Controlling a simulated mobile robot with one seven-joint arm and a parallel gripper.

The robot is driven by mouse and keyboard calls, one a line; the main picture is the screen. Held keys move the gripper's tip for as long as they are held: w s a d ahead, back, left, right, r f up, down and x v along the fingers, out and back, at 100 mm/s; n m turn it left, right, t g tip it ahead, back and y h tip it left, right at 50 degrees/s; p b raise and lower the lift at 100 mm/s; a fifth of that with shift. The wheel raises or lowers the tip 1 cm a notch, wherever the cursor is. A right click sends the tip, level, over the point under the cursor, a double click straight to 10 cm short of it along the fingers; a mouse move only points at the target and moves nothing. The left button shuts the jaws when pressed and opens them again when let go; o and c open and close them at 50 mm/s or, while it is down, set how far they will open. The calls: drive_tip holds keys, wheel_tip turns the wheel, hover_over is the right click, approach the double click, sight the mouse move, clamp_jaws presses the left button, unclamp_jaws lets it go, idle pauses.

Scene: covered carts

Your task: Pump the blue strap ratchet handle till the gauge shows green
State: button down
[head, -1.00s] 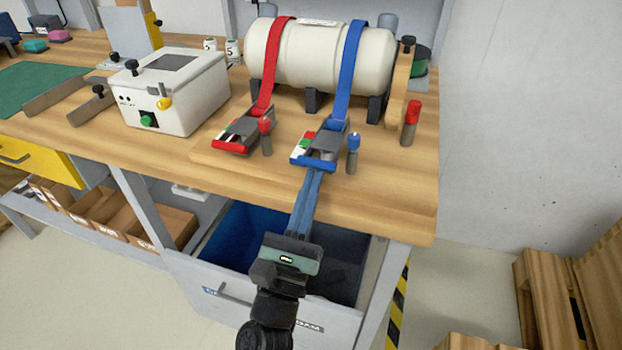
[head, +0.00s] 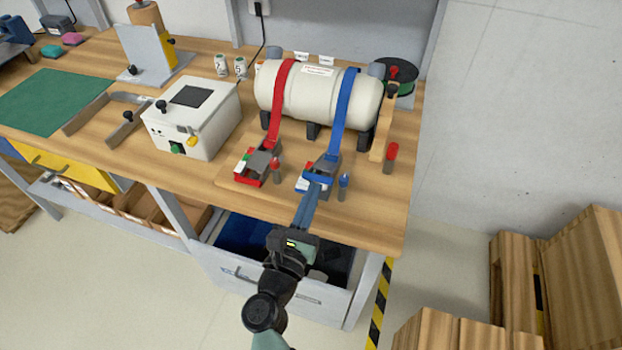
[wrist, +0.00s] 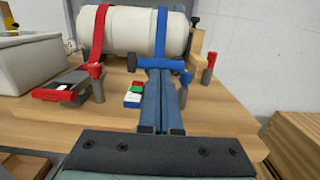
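The blue strap (head: 344,112) runs over the white tank (head: 318,98) down to its ratchet on the bench. The blue ratchet handle (head: 318,178) is a crossbar, raised above the ratchet's blue base. My gripper (head: 314,185) reaches it from the front, its long fingers close together at the bar; in the wrist view the fingertips (wrist: 161,72) meet the middle of the handle (wrist: 143,63). The gauge (wrist: 134,95) beside the fingers has green, red and white patches; I cannot make out a pointer. In the head view the handle and fingers mostly hide it.
A red strap ratchet (head: 257,166) sits left of the blue one. Short posts with a red knob (head: 275,165) and a blue knob (head: 343,182) stand close by. A white box (head: 192,120) is further left. An open drawer (head: 300,290) lies below the bench edge.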

sight(314, 179)
drive_tip(key=shift+w+d+r+g+y+p, duration=0.1)
drive_tip(key=shift+w+r+g+p, duration=0.2)
drive_tip(key=shift+r+p, duration=0.75)
drive_tip(key=shift+w+d+r+g+y+p, duration=0.1)
drive_tip(key=shift+r+g+p, duration=0.2)
drive_tip(key=shift+p, duration=1.5)
drive_tip(key=shift+w+r+g+y+p, duration=0.15)
drive_tip(key=shift+r+g+p, duration=0.35)
drive_tip(key=shift+p, duration=0.9)
drive_tip(key=w+r+p, duration=0.1)
drive_tip(key=p, duration=0.2)
drive_tip(key=w+r+g+p, duration=0.1)
drive_tip(key=p, duration=0.2)
drive_tip(key=shift+d+r+y, duration=0.1)
drive_tip(key=shift+d+y, duration=0.15)
drive_tip(key=shift+d, duration=0.1)
drive_tip(key=shift+w+d+r+p, duration=0.25)
drive_tip(key=shift+w+r+p, duration=0.45)
drive_tip(key=shift+w, duration=0.1)
